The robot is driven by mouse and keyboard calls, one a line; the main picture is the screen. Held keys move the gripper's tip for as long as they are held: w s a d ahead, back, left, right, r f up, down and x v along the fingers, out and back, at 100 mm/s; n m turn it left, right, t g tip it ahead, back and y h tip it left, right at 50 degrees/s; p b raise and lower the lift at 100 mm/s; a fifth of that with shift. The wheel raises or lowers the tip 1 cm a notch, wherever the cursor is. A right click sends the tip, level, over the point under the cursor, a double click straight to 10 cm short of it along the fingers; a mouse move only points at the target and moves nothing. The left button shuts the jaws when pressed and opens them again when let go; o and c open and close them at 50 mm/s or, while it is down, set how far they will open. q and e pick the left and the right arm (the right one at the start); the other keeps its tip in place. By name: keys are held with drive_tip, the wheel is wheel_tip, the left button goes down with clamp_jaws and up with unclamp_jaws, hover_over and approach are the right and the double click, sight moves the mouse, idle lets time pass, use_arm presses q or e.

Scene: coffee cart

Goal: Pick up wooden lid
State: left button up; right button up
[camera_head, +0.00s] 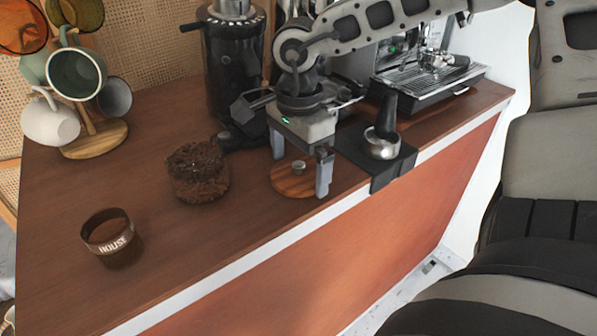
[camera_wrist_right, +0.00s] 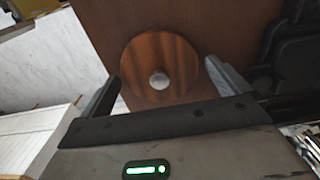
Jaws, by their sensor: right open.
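The wooden lid (camera_head: 290,182) is a flat round brown disc with a small silver knob. It lies on the counter near its front edge. In the right wrist view the lid (camera_wrist_right: 160,48) shows ahead of the fingers, its knob roughly midway between them. My right gripper (camera_head: 301,174) is open and points down over the lid, one finger to each side of the knob. It also shows in the right wrist view (camera_wrist_right: 165,82). Nothing is between its fingers that I can see it grip. My left gripper is not in view.
A grinder (camera_head: 236,70) and an espresso machine (camera_head: 430,75) stand behind.

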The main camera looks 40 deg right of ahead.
drive_tip(key=shift+f, duration=0.25)
drive_tip(key=c, duration=0.8)
drive_tip(key=shift+o, duration=0.2)
drive_tip(key=shift+r, duration=0.2)
